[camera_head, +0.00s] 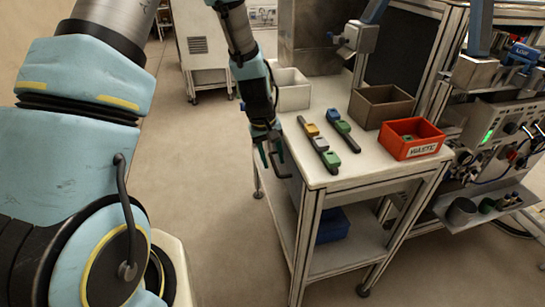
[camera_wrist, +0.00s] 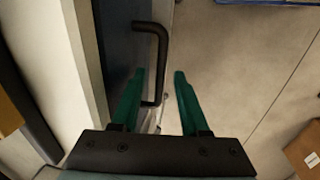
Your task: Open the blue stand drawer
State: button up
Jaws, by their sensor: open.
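The stand (camera_head: 310,174) has a pale top and open metal legs, with its left side facing my gripper (camera_head: 268,150). In the wrist view a dark blue drawer front (camera_wrist: 122,45) with a black bar handle (camera_wrist: 163,45) shows at upper left. The handle also shows as a dark loop at the stand's left side (camera_head: 285,164). My gripper's green fingers (camera_wrist: 158,73) are open, one on each side of the handle's lower part; I cannot tell if they touch it. The drawer looks shut. Its front is hidden in the head view.
On the stand top are a white bin (camera_head: 291,90), a brown bin (camera_head: 381,105), a red waste bin (camera_head: 411,139) and two strips of coloured blocks. A blue bin (camera_head: 332,225) sits on the lower shelf. The floor left of the stand (camera_head: 205,180) is clear.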

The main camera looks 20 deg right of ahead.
grip_shut()
dwell(1.4)
